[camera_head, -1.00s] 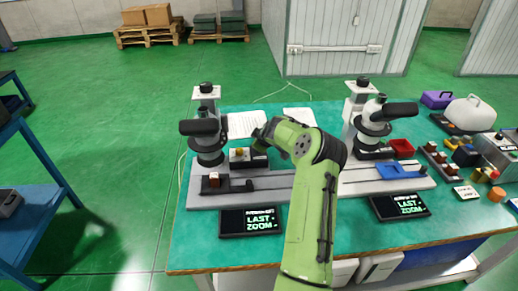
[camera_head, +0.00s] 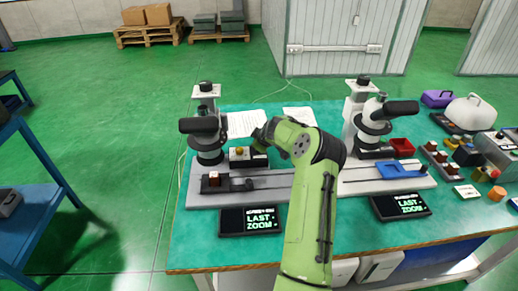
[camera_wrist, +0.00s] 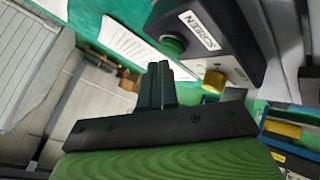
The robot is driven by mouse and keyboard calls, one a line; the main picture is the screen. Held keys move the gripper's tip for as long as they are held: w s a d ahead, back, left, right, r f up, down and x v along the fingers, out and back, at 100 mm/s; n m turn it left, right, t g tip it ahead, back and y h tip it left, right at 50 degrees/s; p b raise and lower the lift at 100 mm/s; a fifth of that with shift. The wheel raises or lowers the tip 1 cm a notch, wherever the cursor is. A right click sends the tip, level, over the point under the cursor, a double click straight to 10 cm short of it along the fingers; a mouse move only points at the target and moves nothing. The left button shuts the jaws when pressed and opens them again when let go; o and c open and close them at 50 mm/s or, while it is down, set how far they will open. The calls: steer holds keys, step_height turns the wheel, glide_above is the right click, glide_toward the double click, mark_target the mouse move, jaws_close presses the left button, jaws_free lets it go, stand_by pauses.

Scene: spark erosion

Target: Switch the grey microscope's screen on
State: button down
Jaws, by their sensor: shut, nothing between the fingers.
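The grey microscope (camera_head: 207,135) stands at the left of the bench, its body darker than the other one's. Beside its base is a dark control box (camera_head: 247,158) with a coloured knob on top. In the wrist view, the box (camera_wrist: 215,35) carries a "SCREEN" label, a green round button (camera_wrist: 173,45) and a yellow knob (camera_wrist: 213,80). My gripper (camera_wrist: 158,70) is shut and empty, its fingertips close to the green button; I cannot tell whether they touch. In the head view my gripper is mostly hidden by my arm. A display (camera_head: 249,220) before this microscope shows green "LAST ZOOM" text.
A second, whiter microscope (camera_head: 372,122) stands to the right, with its own lit display (camera_head: 401,206) and a blue tray (camera_head: 400,171). Paper sheets (camera_head: 248,123) lie behind the box. Several small items crowd the bench's right end.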

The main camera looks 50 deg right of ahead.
steer(key=shift+f+b, duration=0.4)
steer(key=shift+f, duration=0.2)
stand_by(0.4)
steer(key=shift+r, duration=0.15)
steer(key=shift+r+p, duration=0.3)
steer(key=shift+r, duration=0.35)
step_height(320, 180, up, 6)
steer(key=p, duration=0.3)
steer(key=shift+f, duration=0.1)
stand_by(0.3)
